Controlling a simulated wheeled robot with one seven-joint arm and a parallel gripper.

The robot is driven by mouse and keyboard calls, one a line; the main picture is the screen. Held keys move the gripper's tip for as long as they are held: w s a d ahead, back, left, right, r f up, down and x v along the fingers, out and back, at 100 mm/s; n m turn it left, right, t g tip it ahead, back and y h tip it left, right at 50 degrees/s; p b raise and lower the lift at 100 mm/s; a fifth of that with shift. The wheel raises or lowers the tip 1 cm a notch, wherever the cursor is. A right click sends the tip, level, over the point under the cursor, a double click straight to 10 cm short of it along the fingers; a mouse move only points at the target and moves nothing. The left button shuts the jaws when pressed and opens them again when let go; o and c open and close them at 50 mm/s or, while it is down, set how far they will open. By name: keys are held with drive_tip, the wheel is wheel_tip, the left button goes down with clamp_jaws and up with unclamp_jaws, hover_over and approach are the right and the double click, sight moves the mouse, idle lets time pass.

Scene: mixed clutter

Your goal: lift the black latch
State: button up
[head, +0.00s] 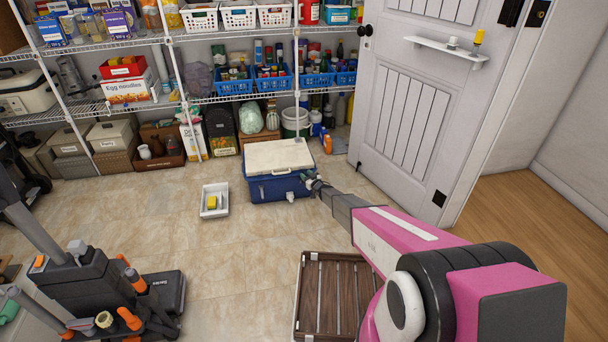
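A blue cooler (265,191) with a cream lid (279,155) stands on the floor in the middle of the head view. The lid looks closed. My arm reaches out from the lower right, and my gripper (309,181) is at the cooler's right front corner, close to its upper edge. It is dark and small here, so I cannot tell whether it touches the cooler or whether its fingers are apart. I cannot make out a black latch on the cooler; it may be too small or hidden by my gripper. A small pale fitting (290,197) shows on the cooler's front.
A white tray (205,213) with a yellow item (212,202) lies left of the cooler. Stocked wire shelves (110,45) line the back. A white door (405,110) stands at right. A slatted wooden crate (322,300) is below my arm. A black cleaning machine (95,290) stands lower left.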

drive_tip(key=x, duration=0.2)
drive_tip(key=shift+w+a, duration=0.3)
drive_tip(key=shift+c, duration=0.3)
clamp_jaws()
